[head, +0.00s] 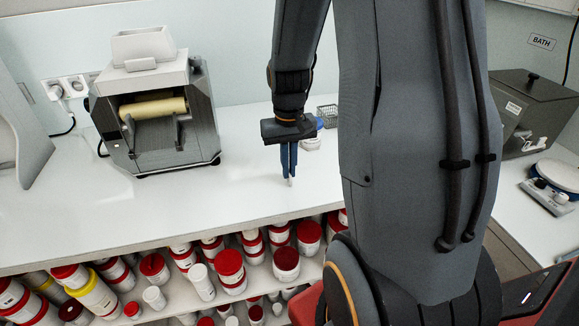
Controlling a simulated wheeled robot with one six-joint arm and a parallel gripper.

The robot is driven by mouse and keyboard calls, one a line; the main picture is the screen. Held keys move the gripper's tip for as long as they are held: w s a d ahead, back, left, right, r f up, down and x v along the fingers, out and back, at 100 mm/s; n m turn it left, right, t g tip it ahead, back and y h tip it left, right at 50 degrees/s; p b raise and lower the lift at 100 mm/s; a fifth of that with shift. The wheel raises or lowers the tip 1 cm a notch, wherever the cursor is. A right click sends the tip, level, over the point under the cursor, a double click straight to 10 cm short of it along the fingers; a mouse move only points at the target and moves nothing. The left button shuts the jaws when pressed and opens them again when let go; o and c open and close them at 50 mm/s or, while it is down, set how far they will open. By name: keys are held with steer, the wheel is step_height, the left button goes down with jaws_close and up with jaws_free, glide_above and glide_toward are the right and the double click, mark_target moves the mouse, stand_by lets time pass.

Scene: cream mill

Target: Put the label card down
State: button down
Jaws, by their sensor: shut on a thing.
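My gripper (289,178) points straight down over the white bench (210,210), in the middle of the head view. Its blue fingers are shut on a thin pale thing, of which only a small white sliver shows at the fingertips. This is likely the label card, seen nearly edge-on; its face and any writing cannot be made out. The fingertips are at or just above the bench top; I cannot tell if the card touches it.
A roller mill (137,150) stands on the bench to the left. A small blue-topped container (311,142) and a wire basket (327,112) are behind my gripper. Several red-lidded jars (230,262) fill the shelf below. The bench between mill and gripper is clear.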

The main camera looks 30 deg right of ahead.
steer(key=shift+f, duration=0.25)
steer(key=shift+f, duration=0.1)
steer(key=c, duration=1.9)
jaws_free()
steer(key=shift+c, duration=0.2)
step_height(320, 180, up, 12)
steer(key=b, duration=0.3)
steer(key=s+a+f+n, duration=0.1)
steer(key=s+a+f, duration=0.3)
steer(key=a, duration=0.2)
steer(key=s+a+f+n+t, duration=0.1)
steer(key=s+a+f+n, duration=0.1)
steer(key=a+f, duration=0.3)
steer(key=shift+s+a, duration=0.85)
steer(key=shift+a, duration=0.2)
